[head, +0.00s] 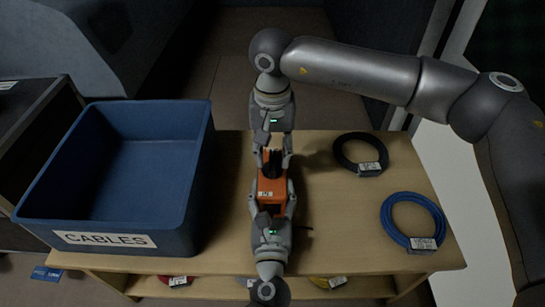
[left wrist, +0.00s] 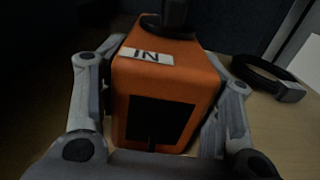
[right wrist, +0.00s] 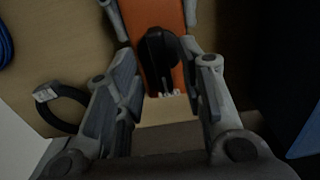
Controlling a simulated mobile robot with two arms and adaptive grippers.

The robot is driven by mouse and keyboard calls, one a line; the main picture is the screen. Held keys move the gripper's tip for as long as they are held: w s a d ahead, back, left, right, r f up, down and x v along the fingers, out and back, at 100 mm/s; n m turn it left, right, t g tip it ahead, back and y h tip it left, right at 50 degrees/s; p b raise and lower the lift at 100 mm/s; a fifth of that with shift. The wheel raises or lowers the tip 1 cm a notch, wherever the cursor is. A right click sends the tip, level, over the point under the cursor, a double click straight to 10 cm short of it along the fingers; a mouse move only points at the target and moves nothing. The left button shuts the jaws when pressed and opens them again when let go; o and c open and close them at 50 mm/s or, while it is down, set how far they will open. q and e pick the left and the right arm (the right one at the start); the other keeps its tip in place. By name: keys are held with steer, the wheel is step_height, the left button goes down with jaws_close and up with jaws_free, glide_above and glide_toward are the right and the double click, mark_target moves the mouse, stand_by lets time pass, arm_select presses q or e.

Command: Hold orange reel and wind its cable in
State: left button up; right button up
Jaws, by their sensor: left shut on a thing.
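The orange reel (head: 271,188) stands upright near the middle of the wooden table. My left gripper (head: 271,203) is shut on its sides from the front; the left wrist view shows a finger on each side of the reel (left wrist: 165,75), a white "IN" label and a dark slot with a thin dark strand in it. My right gripper (head: 273,158) is over the reel's far end, its fingers apart on either side of the black crank (right wrist: 155,60). I cannot tell whether they touch it. Any cable outside the reel is mostly hidden.
A blue bin (head: 140,195) labelled CABLES stands empty at the left of the table (head: 335,225). A coiled black cable (head: 343,158) and a coiled blue cable (head: 389,222) lie at the right. More coils show on a lower shelf (head: 215,288).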

mark_target(273, 164)
steer(key=shift+f, duration=1.25)
jaws_close()
